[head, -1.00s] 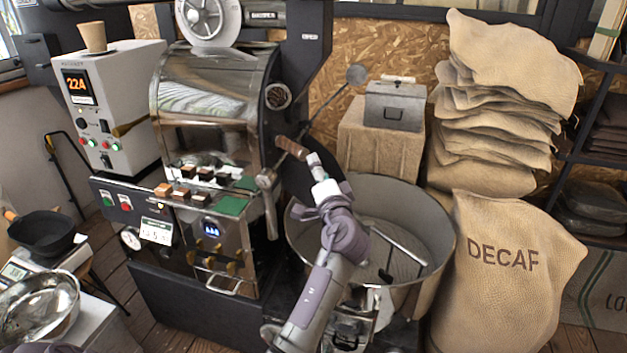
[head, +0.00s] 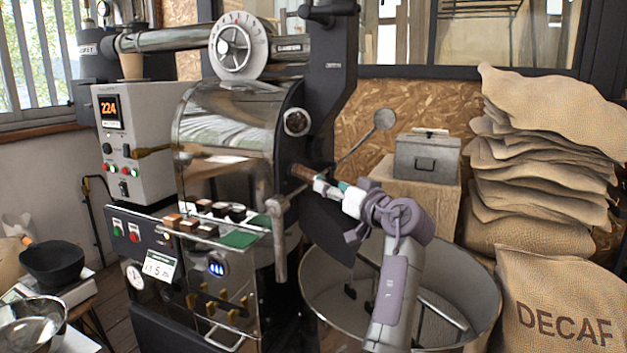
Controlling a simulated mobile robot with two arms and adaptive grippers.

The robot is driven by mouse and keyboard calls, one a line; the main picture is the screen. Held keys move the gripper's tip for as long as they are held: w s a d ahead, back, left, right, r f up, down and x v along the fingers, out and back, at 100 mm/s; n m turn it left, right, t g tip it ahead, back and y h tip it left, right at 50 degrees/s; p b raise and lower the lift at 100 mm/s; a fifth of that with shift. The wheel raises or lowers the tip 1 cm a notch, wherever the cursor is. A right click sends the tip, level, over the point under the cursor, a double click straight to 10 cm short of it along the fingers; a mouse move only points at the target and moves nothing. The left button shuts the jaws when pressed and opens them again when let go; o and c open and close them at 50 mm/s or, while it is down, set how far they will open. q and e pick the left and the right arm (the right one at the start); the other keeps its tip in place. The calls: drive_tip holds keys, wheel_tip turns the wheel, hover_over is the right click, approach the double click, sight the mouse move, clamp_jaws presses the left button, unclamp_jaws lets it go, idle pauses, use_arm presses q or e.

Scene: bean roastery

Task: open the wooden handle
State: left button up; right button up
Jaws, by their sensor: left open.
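The wooden handle (head: 304,173) is a short brown grip on the lower right of the roaster's front (head: 285,170), just above the round cooling pan. My left gripper (head: 322,184) is open, with its fingertips at the handle's right end. They partly cover that end, and I cannot tell whether they touch it. My left wrist and forearm reach up from the bottom right of the handle, over the pan. My right gripper is not in view.
The cooling pan (head: 478,293) with its stirring arm lies below my arm. A thin lever with a round grey knob (head: 384,118) rises behind the handle. A grey metal box (head: 425,158) and stacked sacks (head: 540,165) stand to the right. A control cabinet (head: 150,125) stands left.

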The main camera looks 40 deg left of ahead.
sight(312, 178)
use_arm(q)
drive_tip(key=x, duration=0.9)
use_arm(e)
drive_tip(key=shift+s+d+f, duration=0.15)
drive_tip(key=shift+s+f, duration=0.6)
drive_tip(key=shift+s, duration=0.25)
use_arm(q)
clamp_jaws()
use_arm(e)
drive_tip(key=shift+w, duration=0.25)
